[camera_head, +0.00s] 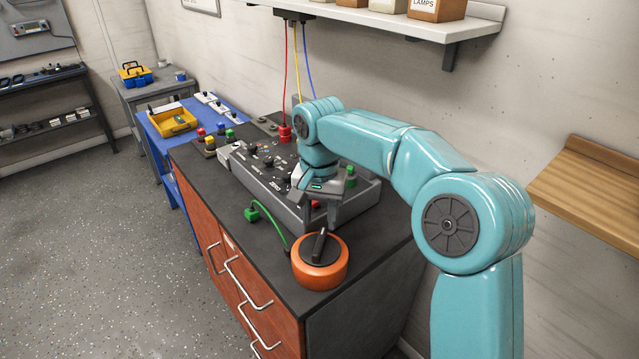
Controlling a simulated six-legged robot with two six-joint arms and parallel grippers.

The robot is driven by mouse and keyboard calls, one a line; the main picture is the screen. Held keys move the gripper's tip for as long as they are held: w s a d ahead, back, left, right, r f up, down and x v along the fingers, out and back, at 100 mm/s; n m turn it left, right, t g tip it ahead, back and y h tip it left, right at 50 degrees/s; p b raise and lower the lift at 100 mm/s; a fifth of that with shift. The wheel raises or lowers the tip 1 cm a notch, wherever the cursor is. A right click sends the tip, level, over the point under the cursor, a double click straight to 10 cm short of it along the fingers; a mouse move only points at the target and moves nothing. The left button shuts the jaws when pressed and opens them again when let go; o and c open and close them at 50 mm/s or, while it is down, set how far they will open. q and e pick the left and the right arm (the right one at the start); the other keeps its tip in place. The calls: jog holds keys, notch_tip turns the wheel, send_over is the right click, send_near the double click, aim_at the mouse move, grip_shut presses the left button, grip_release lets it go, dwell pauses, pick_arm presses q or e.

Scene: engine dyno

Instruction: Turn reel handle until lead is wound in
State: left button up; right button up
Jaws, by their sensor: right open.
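An orange reel (319,272) lies flat near the front end of the dark bench top. A black handle (320,243) stands on top of it. A green lead (272,229) runs from the reel to a green plug (252,212) lying on the bench to the left of the console. The arm hides part of the console. My left gripper is not in view.
A grey control console (272,180) with knobs stands behind the reel. Red, yellow and blue leads hang from a box under the wall shelf (400,22). A wooden shelf (590,195) is at the right. A blue bench (150,125) with a yellow tray (172,122) stands beyond.

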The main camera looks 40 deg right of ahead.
aim_at(319, 241)
notch_tip(319, 241, up, 10)
jog(key=p, duration=0.1)
jog(key=shift+f+p, duration=0.25)
jog(key=shift+p, duration=0.05)
